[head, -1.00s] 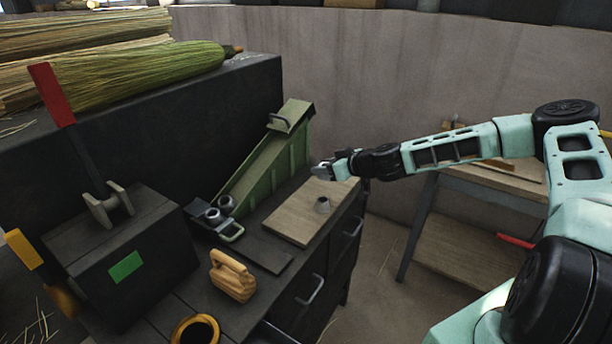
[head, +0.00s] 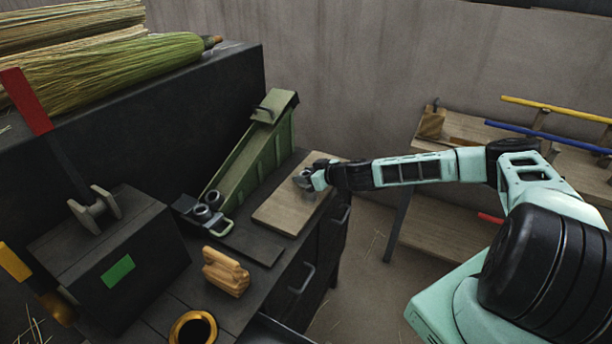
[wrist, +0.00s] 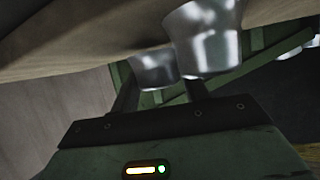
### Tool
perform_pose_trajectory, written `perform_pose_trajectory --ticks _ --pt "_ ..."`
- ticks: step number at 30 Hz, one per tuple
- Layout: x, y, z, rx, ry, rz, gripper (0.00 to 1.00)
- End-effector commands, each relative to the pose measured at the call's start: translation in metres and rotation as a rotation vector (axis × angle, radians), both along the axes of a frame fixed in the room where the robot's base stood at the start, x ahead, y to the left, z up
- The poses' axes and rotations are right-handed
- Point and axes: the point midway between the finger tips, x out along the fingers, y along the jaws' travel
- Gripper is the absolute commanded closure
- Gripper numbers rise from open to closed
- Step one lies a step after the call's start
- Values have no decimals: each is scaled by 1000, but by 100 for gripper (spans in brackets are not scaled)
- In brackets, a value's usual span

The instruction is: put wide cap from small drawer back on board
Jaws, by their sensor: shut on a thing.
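My gripper (head: 309,180) is low over the light wooden board (head: 283,209) on the dark bench. It is shut on a small grey metal cap (wrist: 154,69), seen between the dark fingers in the wrist view. I take this as the wide cap, but its width is hard to judge. A second, larger-looking metal cap (wrist: 207,38) is close beside it in the wrist view, against the board, overlapping one finger. In the head view the fingers hide most of this. I cannot tell whether the held cap touches the board.
A green chute (head: 247,157) with dark rings (head: 207,207) at its foot stands left of the board. A yellow wooden block (head: 225,272), a brass ring (head: 193,328) and a dark lever box (head: 106,255) are nearer. Drawers (head: 303,277) face right. Shelves stand at the right.

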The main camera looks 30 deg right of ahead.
Motion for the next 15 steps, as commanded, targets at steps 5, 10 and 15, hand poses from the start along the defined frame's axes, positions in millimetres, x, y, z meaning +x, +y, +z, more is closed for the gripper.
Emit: perform_pose_trajectory --ticks 5,10,15 --pt "0 0 -8 0 0 -1 79" --pt "0 0 -8 -1 -1 0 79" --pt "0 0 -12 -2 -1 1 79"
